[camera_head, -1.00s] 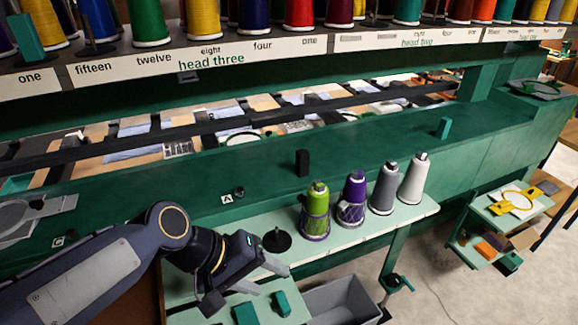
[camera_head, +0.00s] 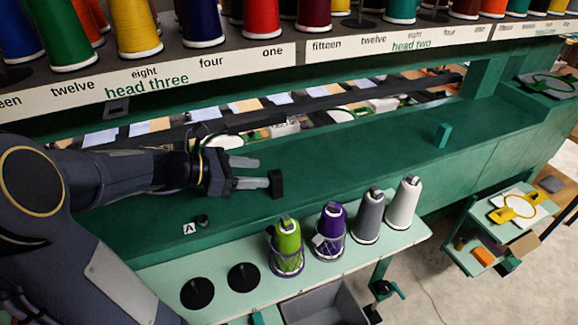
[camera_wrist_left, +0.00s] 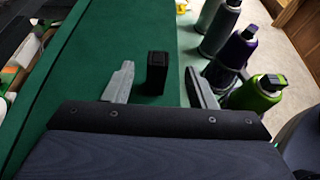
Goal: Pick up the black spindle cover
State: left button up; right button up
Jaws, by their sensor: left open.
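The black spindle cover (camera_head: 277,184) is a small upright black block on the green machine bed (camera_head: 350,150). My left gripper (camera_head: 263,172) is open and reaches in from the left over the bed, its fingers pointing at the cover. In the left wrist view the cover (camera_wrist_left: 157,74) shows between the two spread grey fingers (camera_wrist_left: 160,69), apart from the left one. In the head view the nearer finger overlaps the cover's left edge; whether it touches cannot be told. My right gripper is not in view.
Green, purple, grey and white thread cones (camera_head: 333,228) stand on the pale shelf (camera_head: 250,301) in front, close to the right finger in the wrist view. Two black discs (camera_head: 243,277) lie on that shelf.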

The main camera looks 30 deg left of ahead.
aim_at(272, 174)
pick_arm(q)
jog(key=shift+x, duration=1.25)
jog(key=shift+w+d+f, duration=0.1)
jog(key=shift+w+d, duration=0.1)
jog(key=shift+w, duration=0.05)
jog(key=shift+f+x, duration=0.2)
jog(key=shift+x, duration=2.2)
jog(key=shift+a, duration=0.1)
jog(key=c, duration=1.1)
jog(key=shift+o, duration=0.2)
jog(key=shift+r+p, duration=0.1)
jog(key=shift+p, duration=0.2)
